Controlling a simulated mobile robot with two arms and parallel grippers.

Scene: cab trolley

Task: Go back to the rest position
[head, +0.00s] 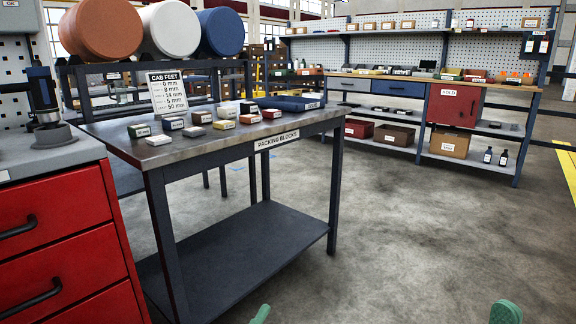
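Two green tips show at the bottom edge of the head view, one near the middle (262,314) and one further right (505,312). They look like parts of my grippers, but most of both grippers is cut off below the frame. I cannot tell whether either is open or shut, and I see nothing held. Both tips are over the grey floor, in front of the packing blocks table (200,158) and apart from it.
Several small blocks (221,125) and a blue tray (285,103) lie on the table, by a "CAB FEET" sign (168,94). A red drawer cabinet (60,240) stands close at left. A shelved workbench (400,88) is at the back. Floor (430,240) at right is clear.

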